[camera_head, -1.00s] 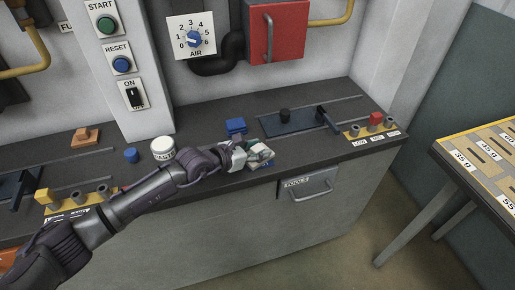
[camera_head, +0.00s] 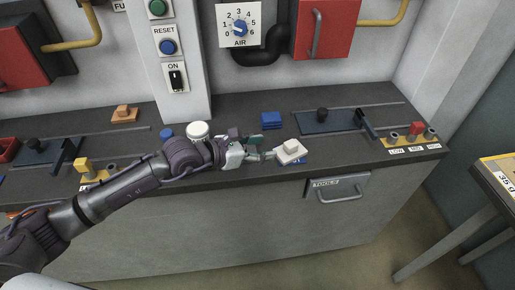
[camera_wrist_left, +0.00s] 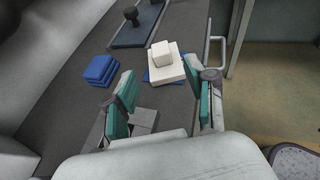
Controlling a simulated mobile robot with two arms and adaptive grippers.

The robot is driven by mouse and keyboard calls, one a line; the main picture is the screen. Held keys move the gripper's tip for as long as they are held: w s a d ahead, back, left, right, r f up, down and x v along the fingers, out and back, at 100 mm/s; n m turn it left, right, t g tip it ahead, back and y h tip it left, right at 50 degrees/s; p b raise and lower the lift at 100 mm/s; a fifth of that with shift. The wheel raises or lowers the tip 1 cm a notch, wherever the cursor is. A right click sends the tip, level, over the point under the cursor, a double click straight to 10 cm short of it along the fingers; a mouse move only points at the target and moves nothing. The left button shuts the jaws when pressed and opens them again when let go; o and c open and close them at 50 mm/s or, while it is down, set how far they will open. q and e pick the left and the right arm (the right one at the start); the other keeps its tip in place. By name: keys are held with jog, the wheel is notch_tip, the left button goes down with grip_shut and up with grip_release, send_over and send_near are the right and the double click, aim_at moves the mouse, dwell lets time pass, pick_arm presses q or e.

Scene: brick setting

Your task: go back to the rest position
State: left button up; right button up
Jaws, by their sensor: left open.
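My left gripper (camera_head: 262,147) reaches in from the left over the dark worktop, low near its front edge. Its teal-padded fingers stand apart with nothing held, as the left wrist view shows (camera_wrist_left: 162,82). Just beyond the fingertips lies a white block with a smaller knob on top (camera_head: 290,152), sitting on a blue piece (camera_head: 301,162). The white block also shows in the left wrist view (camera_wrist_left: 168,72), clear of both fingers. My right gripper is in no view.
A blue stack (camera_head: 271,119) lies behind the gripper. A dark slide fixture (camera_head: 335,122) and yellow holder (camera_head: 408,146) are at right. A tools drawer (camera_head: 338,187) is below.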

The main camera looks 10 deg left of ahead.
pick_arm(q)
jog(key=shift+s+a+r, duration=0.25)
jog(key=shift+s+a, duration=0.15)
jog(key=shift+a, duration=0.05)
